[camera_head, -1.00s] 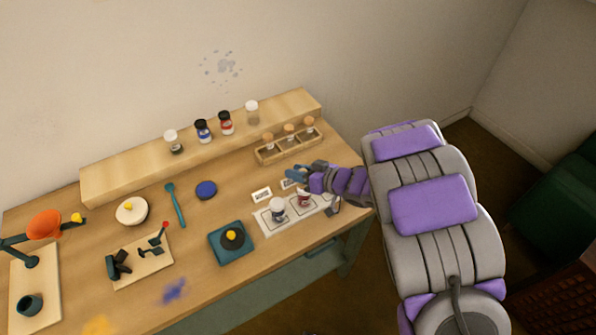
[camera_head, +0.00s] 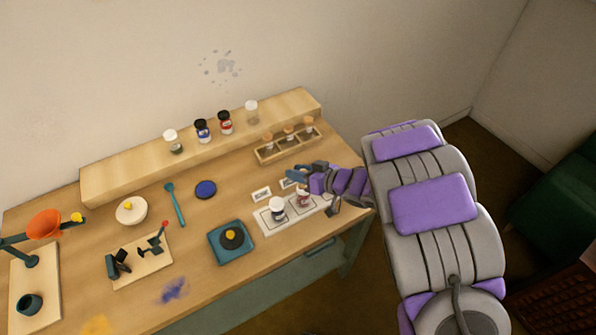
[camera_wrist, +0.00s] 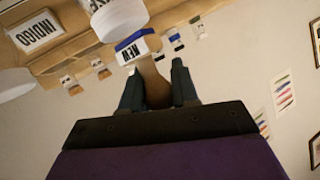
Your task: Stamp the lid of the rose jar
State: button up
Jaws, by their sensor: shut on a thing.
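The rose jar (camera_head: 304,199) has reddish contents and a white lid, and stands in the right part of the white tray (camera_head: 268,231). Beside it on the left is a jar with dark contents (camera_head: 277,211). My gripper (camera_head: 298,172) is at the tray's back right, close to the rose jar. In the wrist view my gripper (camera_wrist: 156,78) is shut on the wooden handle of a stamp (camera_wrist: 133,47) with a white "NEW" label and a blue edge. A white lid (camera_wrist: 118,18) appears right beside the blue edge; I cannot tell whether they touch.
Label cards (camera_head: 262,194) stand behind the tray; one reads INDIGO (camera_wrist: 36,32). A wooden rack with corked vials (camera_head: 290,145) is behind. A round blue pad (camera_head: 206,189) and a teal square with a dark disc (camera_head: 232,238) lie left. A shelf (camera_head: 130,173) holds several jars.

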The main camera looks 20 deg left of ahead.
jog(key=shift+f, duration=0.35)
dwell(0.6)
notch_tip(320, 180, up, 7)
jog(key=p, duration=0.7)
dwell(0.4)
